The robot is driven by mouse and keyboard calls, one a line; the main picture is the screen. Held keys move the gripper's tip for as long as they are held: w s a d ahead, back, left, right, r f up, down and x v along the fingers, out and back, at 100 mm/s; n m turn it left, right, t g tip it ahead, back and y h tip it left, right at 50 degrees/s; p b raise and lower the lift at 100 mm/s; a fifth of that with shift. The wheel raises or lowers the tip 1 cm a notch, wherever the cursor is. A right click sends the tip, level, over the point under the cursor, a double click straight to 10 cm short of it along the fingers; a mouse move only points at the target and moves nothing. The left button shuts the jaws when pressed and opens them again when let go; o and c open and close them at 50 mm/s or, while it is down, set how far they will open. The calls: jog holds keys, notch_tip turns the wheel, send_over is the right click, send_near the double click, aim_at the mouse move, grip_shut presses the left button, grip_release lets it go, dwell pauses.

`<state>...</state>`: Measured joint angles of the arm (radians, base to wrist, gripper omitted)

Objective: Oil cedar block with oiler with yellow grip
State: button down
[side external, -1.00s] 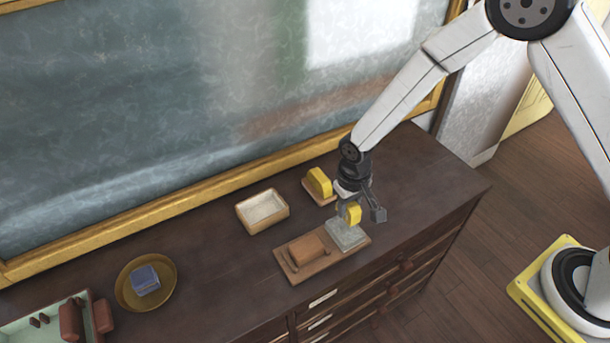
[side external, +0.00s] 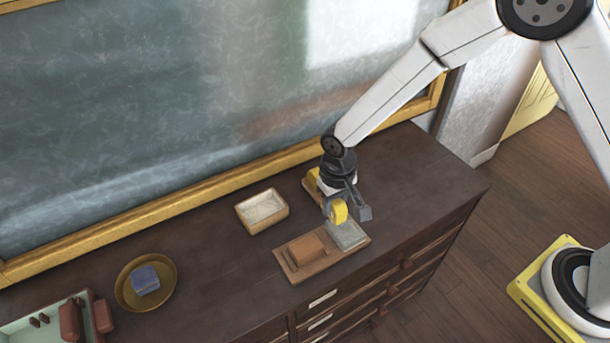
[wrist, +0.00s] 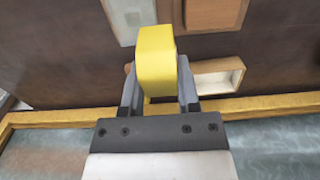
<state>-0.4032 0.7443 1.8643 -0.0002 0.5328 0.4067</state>
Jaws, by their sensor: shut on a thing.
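My gripper (side external: 340,208) is shut on the yellow grip (side external: 339,211) of the oiler and holds it above the near side of the dresser top. In the wrist view the yellow grip (wrist: 156,62) sits between the two fingers and hides the oiler's underside. The brown cedar block (side external: 307,248) lies on the left part of a wooden board (side external: 290,269); it also shows in the wrist view (wrist: 212,12). A flat grey pad (side external: 347,236) lies on the board's right end, just below the held oiler.
A shallow pale tray (side external: 240,216) is left of my gripper. A round brass dish (side external: 123,292) with a blue block (side external: 145,281) and a green-lined box (side external: 25,325) are farther left. The framed board (side external: 130,217) rises behind.

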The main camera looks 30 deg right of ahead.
jog(key=a+r, duration=0.3)
jog(key=a, duration=0.4)
jog(key=shift+s, duration=0.15)
jog(key=shift+f, duration=0.15)
jog(key=shift+f, duration=2.65)
jog(key=c, duration=1)
grip_release()
grip_shut()
jog(key=shift+f, duration=0.3)
